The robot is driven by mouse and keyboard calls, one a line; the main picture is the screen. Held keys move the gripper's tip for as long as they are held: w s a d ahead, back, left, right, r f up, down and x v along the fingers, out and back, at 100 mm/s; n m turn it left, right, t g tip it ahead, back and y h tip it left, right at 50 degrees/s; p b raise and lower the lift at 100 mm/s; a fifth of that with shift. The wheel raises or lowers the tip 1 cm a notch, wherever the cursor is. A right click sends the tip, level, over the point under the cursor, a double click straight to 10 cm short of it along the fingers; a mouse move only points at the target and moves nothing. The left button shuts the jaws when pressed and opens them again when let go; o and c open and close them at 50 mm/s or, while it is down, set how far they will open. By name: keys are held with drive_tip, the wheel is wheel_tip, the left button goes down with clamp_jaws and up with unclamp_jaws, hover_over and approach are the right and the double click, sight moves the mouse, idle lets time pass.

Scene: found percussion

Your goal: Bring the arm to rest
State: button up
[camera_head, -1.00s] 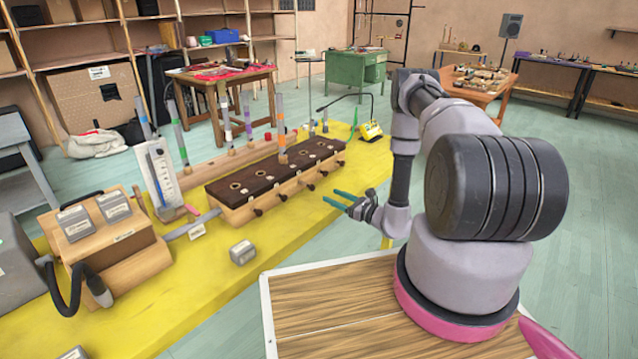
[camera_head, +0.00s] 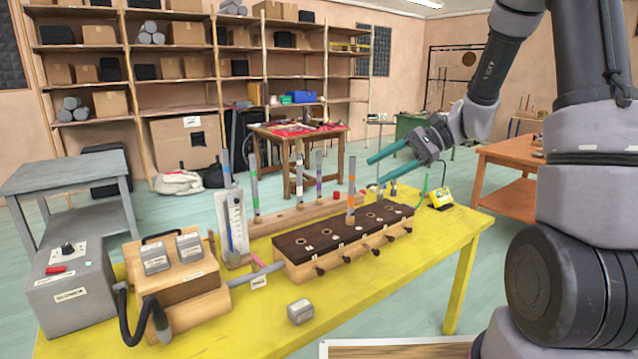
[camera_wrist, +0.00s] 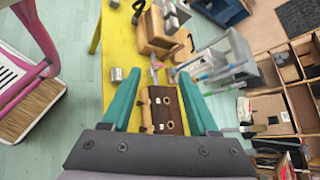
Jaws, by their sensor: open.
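My gripper (camera_head: 385,165) is raised in the air above the right end of the yellow table (camera_head: 395,285), with its two teal fingers apart and nothing between them. In the head view the fingers point left and slightly down. In the wrist view my gripper (camera_wrist: 162,105) shows its fingers spread at both sides, with the dark-topped wooden block (camera_wrist: 160,120) on the table seen beyond them. My arm rises along the right side of the head view.
The dark-topped block (camera_head: 325,242) holds one upright tube; more tubes stand in a rack (camera_head: 300,213) behind it. Open floor lies behind.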

drive_tip(key=s+d+r+n+t+h, duration=0.3)
drive_tip(key=s+d+r+h, duration=0.2)
drive_tip(key=s+r, duration=0.2)
drive_tip(key=s+d+r+n+t+h, duration=0.3)
drive_tip(key=s+d+r+t+h, duration=0.1)
drive_tip(key=s, duration=0.5)
wheel_tip(320, 180, up, 3)
drive_tip(key=shift+s+d+f+t+h, duration=0.1)
drive_tip(key=shift+s+d+t+h, duration=0.25)
drive_tip(key=shift+h, duration=0.25)
